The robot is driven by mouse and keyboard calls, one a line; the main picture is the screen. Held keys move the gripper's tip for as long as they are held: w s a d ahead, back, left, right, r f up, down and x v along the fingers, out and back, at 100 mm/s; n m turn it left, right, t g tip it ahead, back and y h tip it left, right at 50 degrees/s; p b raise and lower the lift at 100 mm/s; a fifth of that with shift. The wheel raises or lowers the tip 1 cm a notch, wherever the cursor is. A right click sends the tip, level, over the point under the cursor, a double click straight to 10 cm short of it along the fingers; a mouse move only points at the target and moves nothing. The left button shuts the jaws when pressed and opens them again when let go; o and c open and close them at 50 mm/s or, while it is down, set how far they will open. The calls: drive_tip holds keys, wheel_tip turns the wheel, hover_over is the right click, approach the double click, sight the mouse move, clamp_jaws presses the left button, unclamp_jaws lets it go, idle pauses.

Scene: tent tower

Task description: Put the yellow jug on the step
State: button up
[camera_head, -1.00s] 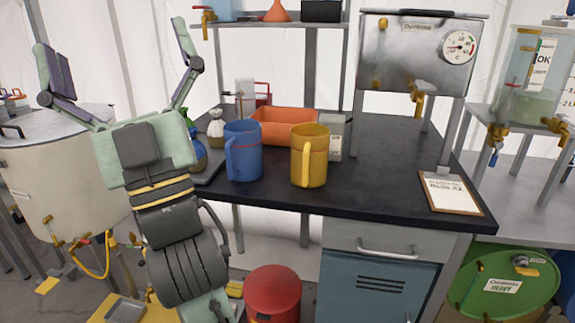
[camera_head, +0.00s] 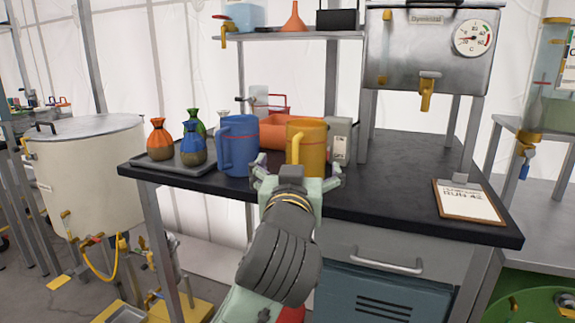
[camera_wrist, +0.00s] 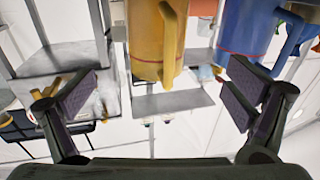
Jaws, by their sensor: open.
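The yellow jug (camera_head: 314,142) stands upright on the black bench top (camera_head: 400,200), its handle facing me. It also shows in the wrist view (camera_wrist: 147,40), where the picture is upside down. My gripper (camera_head: 297,175) is open and empty at the bench's front edge, just in front of the jug. In the wrist view, the jug lies ahead between the spread fingers (camera_wrist: 165,85), and I see no contact. The jug's lower part is partly hidden by my gripper in the head view. A low yellow platform (camera_head: 160,315) on the floor may be the step; I cannot tell.
A blue jug (camera_head: 238,145) stands close left of the yellow one. An orange bin (camera_head: 270,135) and a grey box (camera_head: 341,140) are behind. A tray (camera_head: 170,165) holds several tied pouches at left. A clipboard (camera_head: 468,203) lies right; the bench between is clear.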

sight(305, 162)
drive_tip(key=w+p, duration=0.1)
drive_tip(key=p, duration=0.2)
drive_tip(key=w+f+p, duration=0.1)
drive_tip(key=p, duration=0.3)
drive_tip(key=shift+w+f+g, duration=0.1)
drive_tip(key=shift+w+g, duration=0.05)
drive_tip(key=shift+g, duration=0.25)
drive_tip(key=p, duration=0.3)
drive_tip(key=shift+w+d, duration=0.15)
drive_tip(key=shift+w, duration=0.05)
drive_tip(key=shift+d+p, duration=0.15)
drive_tip(key=shift+p, duration=0.95)
drive_tip(key=w, duration=0.3)
drive_tip(key=shift+d+f, duration=0.1)
drive_tip(key=shift+f, duration=0.15)
drive_tip(key=shift+w+d+p, duration=0.2)
drive_tip(key=shift+w+p, duration=0.3)
drive_tip(key=shift+w, duration=2.1)
drive_tip(key=shift+c, duration=0.6)
